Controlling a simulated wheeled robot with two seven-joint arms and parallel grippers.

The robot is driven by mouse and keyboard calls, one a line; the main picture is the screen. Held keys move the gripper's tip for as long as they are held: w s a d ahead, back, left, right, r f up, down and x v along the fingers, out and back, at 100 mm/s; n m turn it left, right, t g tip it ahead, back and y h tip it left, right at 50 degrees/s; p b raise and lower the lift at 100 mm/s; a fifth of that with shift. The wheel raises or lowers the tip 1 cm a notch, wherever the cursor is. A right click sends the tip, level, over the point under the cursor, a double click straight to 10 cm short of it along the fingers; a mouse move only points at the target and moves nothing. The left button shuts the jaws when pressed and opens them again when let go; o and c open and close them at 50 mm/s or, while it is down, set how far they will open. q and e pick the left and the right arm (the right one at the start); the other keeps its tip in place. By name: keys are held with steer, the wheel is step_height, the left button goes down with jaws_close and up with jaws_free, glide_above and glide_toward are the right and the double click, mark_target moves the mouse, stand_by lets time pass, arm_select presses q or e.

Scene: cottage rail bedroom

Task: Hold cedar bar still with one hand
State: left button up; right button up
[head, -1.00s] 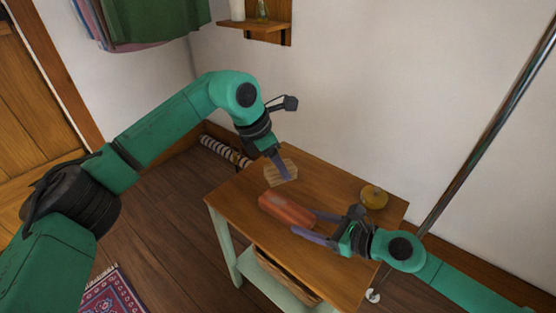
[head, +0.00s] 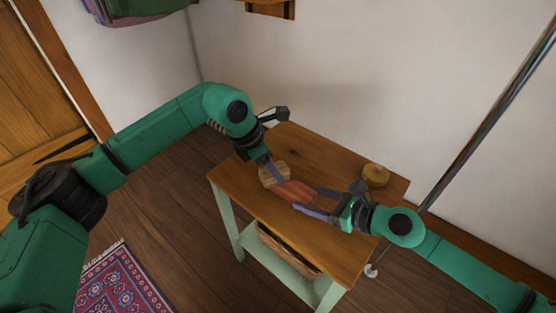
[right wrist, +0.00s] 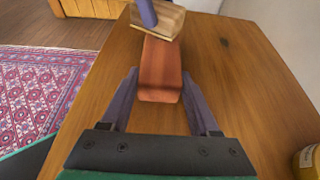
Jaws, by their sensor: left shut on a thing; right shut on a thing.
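The cedar bar (head: 296,192), a reddish block, lies flat on the small wooden table (head: 330,165). It also shows in the right wrist view (right wrist: 160,72), pointing away from me. My right gripper (head: 305,197) is shut on the bar's near end, one finger along each side (right wrist: 160,88). My left gripper (head: 272,165) is shut on a pale striped wooden block (head: 273,177). In the right wrist view the block (right wrist: 170,22) is tilted at the bar's far end and overlaps it. I cannot tell whether they touch. The left finger's tip is partly hidden by the block.
A basket (head: 285,248) sits on the shelf below. A metal pole (head: 490,110) rises at right. A patterned rug (head: 120,285) lies on the floor.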

mark_target(282, 162)
arm_select(q)
steer(key=shift+s+a, duration=0.3)
steer(key=shift+s, duration=0.05)
steer(key=shift+w+d, duration=0.65)
steer(key=shift+w, duration=0.2)
steer(key=shift+w+d, duration=0.65)
steer(key=shift+w, duration=0.2)
steer(key=shift+r, duration=4)
arm_select(e)
steer(key=o, duration=1.5)
steer(key=v, duration=0.6)
steer(key=shift+s+d+f, duration=0.1)
steer(key=shift+s+d, duration=0.05)
steer(key=shift+s, duration=0.1)
steer(key=shift+v, duration=2.8)
